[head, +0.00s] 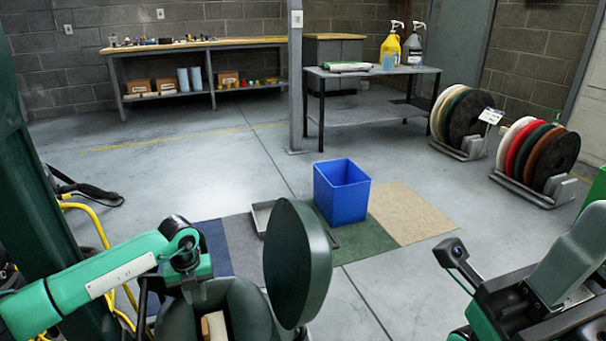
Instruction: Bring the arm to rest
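My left arm comes in from the lower left, green with a white strip. Its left gripper (188,278) is low in the picture, beside dark green rounded parts. My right arm shows at the lower right corner in black, grey and green. The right gripper (480,285) is only partly visible there, and its fingers cannot be made out.
A blue bin (341,192) stands on coloured floor mats (412,212), beside a grey tray (262,215) partly hidden by the disc. Two pad racks (537,192) stand at right. A bottle table (372,72) and workbench (200,45) are behind. A yellow cord (90,215) lies left.

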